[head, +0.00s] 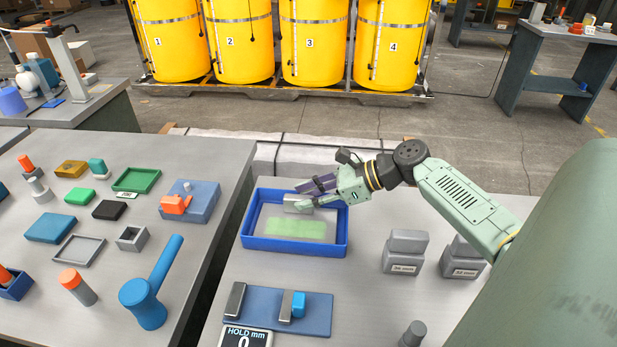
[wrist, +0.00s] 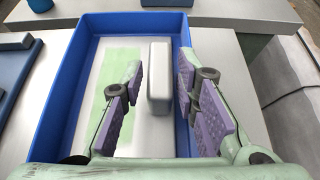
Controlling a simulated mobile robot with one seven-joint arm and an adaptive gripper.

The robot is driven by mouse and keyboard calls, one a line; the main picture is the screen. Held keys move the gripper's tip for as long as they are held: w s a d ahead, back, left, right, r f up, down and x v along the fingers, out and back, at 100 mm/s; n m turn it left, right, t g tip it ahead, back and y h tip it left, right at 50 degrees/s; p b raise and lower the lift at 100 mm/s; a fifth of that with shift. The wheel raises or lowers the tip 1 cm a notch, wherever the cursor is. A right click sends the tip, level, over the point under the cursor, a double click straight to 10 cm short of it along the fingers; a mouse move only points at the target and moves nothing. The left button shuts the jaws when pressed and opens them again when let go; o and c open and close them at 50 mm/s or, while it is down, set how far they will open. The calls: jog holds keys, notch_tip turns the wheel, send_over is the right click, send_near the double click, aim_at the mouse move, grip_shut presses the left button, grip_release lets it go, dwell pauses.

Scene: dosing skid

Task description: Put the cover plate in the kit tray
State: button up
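The blue kit tray (head: 246,241) stands on the right-hand bench, with a pale floor and a light green patch (head: 296,229) on it. It fills the middle of the wrist view (wrist: 62,90). A grey rounded plate (wrist: 160,75), apparently the cover plate, is inside the tray outline, right of the green patch; it also shows in the head view (head: 296,204). My gripper (head: 308,194) is over the tray. In the wrist view my gripper (wrist: 160,90) is open, its purple-padded fingers either side of the plate, with a clear gap on the left.
A blue fixture (head: 262,312) with grey and blue parts and a "HOLD mm" display (head: 245,337) sits in front of the tray. Grey labelled weights (head: 405,252) stand to its right. The left bench (head: 130,255) holds a blue mallet (head: 150,290) and several small parts.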

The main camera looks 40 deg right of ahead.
jog(key=shift+r, duration=0.1)
jog(key=b+v, duration=0.3)
jog(key=v, duration=0.9)
jog(key=shift+s, duration=0.1)
